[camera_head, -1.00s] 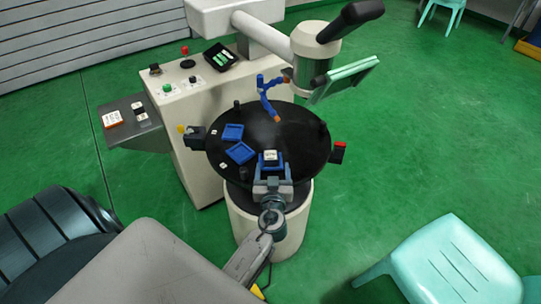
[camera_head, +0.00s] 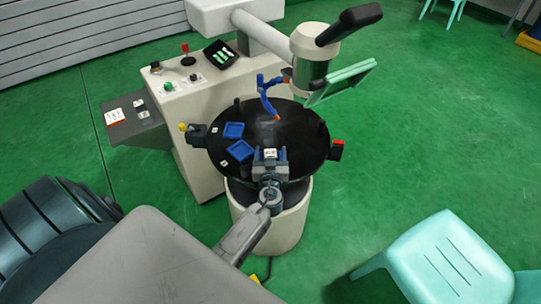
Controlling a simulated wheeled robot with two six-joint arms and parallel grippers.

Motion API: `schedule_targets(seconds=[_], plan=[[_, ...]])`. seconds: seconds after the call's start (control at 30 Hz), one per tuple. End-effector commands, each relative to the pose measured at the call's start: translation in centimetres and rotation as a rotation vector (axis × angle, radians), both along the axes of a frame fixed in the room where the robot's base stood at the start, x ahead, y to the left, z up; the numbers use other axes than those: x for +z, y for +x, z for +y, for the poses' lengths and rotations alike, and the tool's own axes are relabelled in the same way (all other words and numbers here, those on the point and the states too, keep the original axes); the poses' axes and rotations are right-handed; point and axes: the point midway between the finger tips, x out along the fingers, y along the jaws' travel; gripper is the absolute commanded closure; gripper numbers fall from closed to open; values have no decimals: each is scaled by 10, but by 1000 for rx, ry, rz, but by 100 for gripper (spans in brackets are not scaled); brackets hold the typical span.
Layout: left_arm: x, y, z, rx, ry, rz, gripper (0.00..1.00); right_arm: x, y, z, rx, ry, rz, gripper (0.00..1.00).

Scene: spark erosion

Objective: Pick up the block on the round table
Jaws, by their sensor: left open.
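The round table (camera_head: 290,120) is a black disc on a pale cylindrical base. A small block with a white top (camera_head: 270,153) sits at its near edge. My left gripper (camera_head: 270,156) is open, with its fingers on either side of the block. Whether the fingers touch it I cannot tell, and the block's lower part is hidden by the gripper. My right gripper is not in view.
Two blue trays (camera_head: 233,130) (camera_head: 240,150) lie on the table's left part. A blue jointed hose (camera_head: 267,97) and a pale machine head (camera_head: 313,48) rise over the far side. A control cabinet (camera_head: 185,92) stands left. A turquoise chair (camera_head: 445,262) is at lower right.

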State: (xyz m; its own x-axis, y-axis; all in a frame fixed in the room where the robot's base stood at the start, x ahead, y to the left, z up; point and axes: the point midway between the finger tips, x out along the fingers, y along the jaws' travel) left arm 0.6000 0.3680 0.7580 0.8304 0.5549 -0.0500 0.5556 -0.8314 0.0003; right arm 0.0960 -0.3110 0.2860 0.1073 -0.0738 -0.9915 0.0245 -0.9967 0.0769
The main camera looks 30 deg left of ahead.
Motion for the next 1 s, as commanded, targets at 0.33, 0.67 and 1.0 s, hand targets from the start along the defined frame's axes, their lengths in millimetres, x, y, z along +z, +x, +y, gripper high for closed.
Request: schedule_targets(seconds=[0.33,0.67,1.0], plan=[[0,0,0,0,0,0,88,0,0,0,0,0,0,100],[2,0,0,0,1,-2,100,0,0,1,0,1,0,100],[27,0,0,1,0,-6,100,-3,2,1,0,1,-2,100]])
